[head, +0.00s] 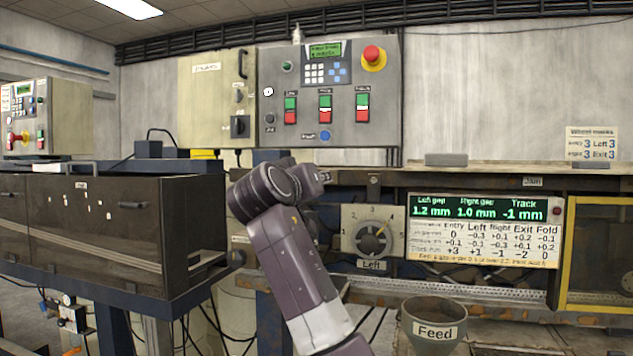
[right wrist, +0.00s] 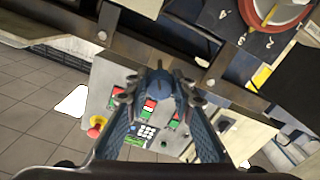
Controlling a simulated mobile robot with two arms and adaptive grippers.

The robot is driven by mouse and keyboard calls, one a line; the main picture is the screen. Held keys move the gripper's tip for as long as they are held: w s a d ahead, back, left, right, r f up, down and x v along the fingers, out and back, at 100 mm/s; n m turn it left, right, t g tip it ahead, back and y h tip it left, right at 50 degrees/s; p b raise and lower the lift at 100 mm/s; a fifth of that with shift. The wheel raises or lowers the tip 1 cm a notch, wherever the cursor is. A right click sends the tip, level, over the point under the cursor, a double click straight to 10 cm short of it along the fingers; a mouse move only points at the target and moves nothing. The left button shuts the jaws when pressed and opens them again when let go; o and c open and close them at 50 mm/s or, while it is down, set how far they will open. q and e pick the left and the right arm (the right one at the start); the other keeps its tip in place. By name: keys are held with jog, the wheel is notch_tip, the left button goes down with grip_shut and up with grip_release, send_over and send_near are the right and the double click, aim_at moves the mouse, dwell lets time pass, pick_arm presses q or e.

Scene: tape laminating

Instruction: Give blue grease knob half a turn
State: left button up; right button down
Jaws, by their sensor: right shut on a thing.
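In the right wrist view the fingers of my right gripper (right wrist: 158,98) are closed in on a dark blue, rounded thing, which looks like the blue grease knob (right wrist: 160,86). The fingers cover its sides, and its pointing direction is unclear. My left gripper is not in view.
A red emergency stop (head: 373,56) and red-green buttons (head: 325,108) sit above on the panel. Right of my arm are a numbered dial (head: 372,238), a display board (head: 483,231) and a Feed bucket (head: 433,325). A dark cabinet (head: 110,225) stands left.

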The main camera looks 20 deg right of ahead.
jog(key=m, duration=0.5)
jog(key=shift+w+a+f+m+p, duration=0.1)
jog(key=shift+f+m+p, duration=0.2)
jog(key=shift+f+p, duration=0.1)
dwell(0.3)
jog(key=c, duration=1.9)
grip_release()
jog(key=shift+r, duration=0.1)
jog(key=shift+o, duration=1.2)
jog(key=shift+r, duration=0.15)
jog(key=v, duration=1.2)
